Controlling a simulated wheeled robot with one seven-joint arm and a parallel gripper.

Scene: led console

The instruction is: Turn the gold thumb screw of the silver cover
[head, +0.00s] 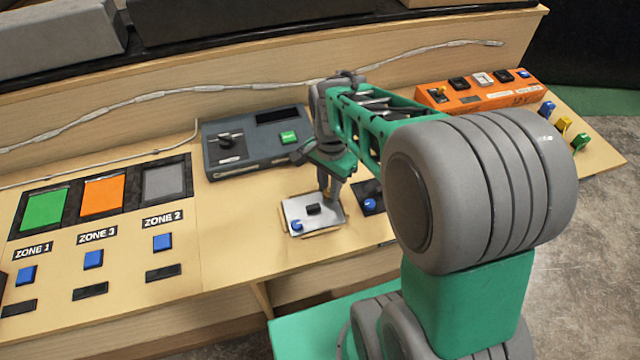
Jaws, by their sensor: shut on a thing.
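The silver cover (296,211) is a small flat plate on the wooden console, right of the middle panels. It carries a black block (313,209) and a blue knob (297,225). My gripper (331,194) points down at the cover's right-hand side and is shut at its fingertips. The gold thumb screw does not show; the fingertips cover the spot where they close, so its turn angle cannot be seen.
A dark panel (369,197) lies just right of the cover, partly behind my arm. A grey box (226,154) with a green button stands behind. An orange box (478,92) is at the back right. Zone panels with blue buttons (93,259) fill the left.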

